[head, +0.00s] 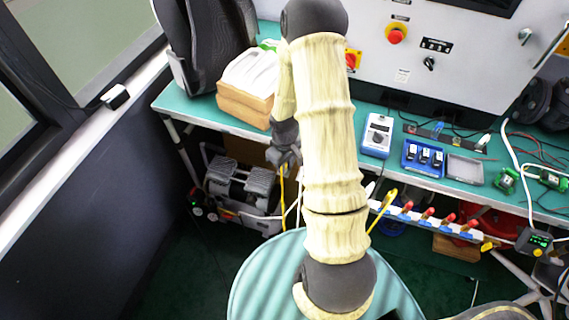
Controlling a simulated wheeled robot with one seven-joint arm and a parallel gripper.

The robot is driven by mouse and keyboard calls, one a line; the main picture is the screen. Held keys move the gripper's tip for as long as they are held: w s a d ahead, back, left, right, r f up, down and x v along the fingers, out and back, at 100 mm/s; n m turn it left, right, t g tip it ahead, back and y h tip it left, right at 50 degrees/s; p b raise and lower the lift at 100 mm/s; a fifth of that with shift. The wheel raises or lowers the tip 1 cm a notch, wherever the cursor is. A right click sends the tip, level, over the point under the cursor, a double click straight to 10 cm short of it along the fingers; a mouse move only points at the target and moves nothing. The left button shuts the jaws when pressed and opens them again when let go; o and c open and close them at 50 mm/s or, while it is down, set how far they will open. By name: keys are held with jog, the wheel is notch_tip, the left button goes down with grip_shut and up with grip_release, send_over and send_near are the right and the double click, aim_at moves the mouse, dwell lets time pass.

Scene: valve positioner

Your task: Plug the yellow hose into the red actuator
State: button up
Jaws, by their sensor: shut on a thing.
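My gripper (284,160) hangs in front of the bench's front edge, left of my pale-sleeved arm. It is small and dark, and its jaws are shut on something. A thin yellow hose (282,188) runs straight down from between the fingers, so it appears to be the held thing. Its end in the jaws is too small to make out. Another yellow piece (384,208) shows right of my arm, by the rail; whether it is the same hose is hidden. I cannot make out a red actuator for certain; my arm covers the middle of the bench.
A green bench (200,112) crosses the view, with a cardboard box (243,104), a grey-blue meter (377,135) and a blue tray (423,158) on it. A compressor-like machine (240,185) stands below. A white rail (425,220) with several red-handled fittings runs along the front.

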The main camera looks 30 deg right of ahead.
grip_shut()
jog(key=shift+r+p, duration=1)
jog(key=shift+r, duration=0.1)
dwell(0.8)
jog(key=shift+r+p, duration=1.8)
jog(key=shift+r, duration=0.15)
jog(key=w+a+f+m, duration=0.4)
jog(key=a+f, duration=0.1)
jog(key=a, duration=0.4)
jog(key=shift+w+a+f, duration=0.2)
jog(key=shift+f, duration=0.05)
